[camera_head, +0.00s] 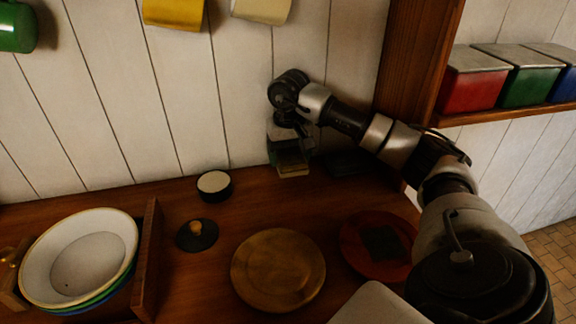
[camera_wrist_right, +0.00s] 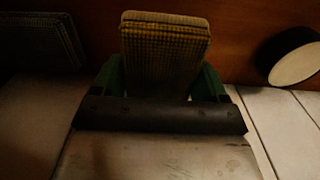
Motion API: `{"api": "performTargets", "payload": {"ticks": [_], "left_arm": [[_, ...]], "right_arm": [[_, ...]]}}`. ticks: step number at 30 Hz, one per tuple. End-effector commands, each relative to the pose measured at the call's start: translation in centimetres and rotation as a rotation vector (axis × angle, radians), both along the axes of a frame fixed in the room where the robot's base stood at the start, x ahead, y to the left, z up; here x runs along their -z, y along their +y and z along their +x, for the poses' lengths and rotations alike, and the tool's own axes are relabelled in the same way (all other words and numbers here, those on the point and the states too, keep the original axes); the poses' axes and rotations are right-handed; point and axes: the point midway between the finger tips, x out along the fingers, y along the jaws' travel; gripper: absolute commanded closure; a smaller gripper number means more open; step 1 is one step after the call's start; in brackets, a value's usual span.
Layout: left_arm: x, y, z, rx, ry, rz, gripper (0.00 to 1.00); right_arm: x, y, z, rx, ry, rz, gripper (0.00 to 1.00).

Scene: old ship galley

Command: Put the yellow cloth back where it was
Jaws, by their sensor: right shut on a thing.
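The yellow cloth (camera_wrist_right: 165,48) is a folded, checked pad. In the right wrist view it sits between the two green fingers of my right gripper (camera_wrist_right: 160,85), which is shut on it. In the head view my right gripper (camera_head: 290,150) is at the back of the wooden counter, close to the white plank wall. The cloth (camera_head: 293,171) shows small below it, partly hidden by the gripper. I cannot tell whether the cloth touches the counter. My left gripper is not in view.
A dark folded pad (camera_head: 350,163) lies right of the gripper. A black tin with a pale top (camera_head: 214,184), a dark lid (camera_head: 197,234), a wooden plate (camera_head: 278,270), a red plate (camera_head: 350,247) with a dark cloth (camera_head: 383,242) and stacked bowls (camera_head: 80,258) stand on the counter.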

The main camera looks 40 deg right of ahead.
Motion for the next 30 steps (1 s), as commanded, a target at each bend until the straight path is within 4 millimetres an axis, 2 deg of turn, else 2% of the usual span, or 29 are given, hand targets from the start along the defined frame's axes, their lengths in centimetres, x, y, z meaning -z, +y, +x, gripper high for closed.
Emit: {"api": "performTargets", "payload": {"ticks": [5, 12, 23, 24, 28, 30], "left_arm": [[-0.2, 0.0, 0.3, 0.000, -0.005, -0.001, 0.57], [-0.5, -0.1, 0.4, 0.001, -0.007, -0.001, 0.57], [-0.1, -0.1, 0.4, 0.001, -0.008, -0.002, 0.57], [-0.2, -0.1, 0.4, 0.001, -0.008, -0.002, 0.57], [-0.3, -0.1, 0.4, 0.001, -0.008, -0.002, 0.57], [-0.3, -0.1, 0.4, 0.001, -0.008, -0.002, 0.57]], "right_arm": [[1.0, 0.1, 0.3, 0.001, 0.002, -0.001, 0.48], [4.2, 0.1, 0.2, 0.000, 0.003, -0.001, 0.48], [4.7, 0.1, 0.2, 0.000, 0.000, -0.001, 0.48], [4.5, 0.1, 0.2, 0.000, -0.001, 0.000, 0.20], [4.5, 0.1, 0.2, 0.000, 0.000, -0.001, 0.01], [4.5, 0.1, 0.2, 0.000, 0.000, -0.001, 0.01]]}}
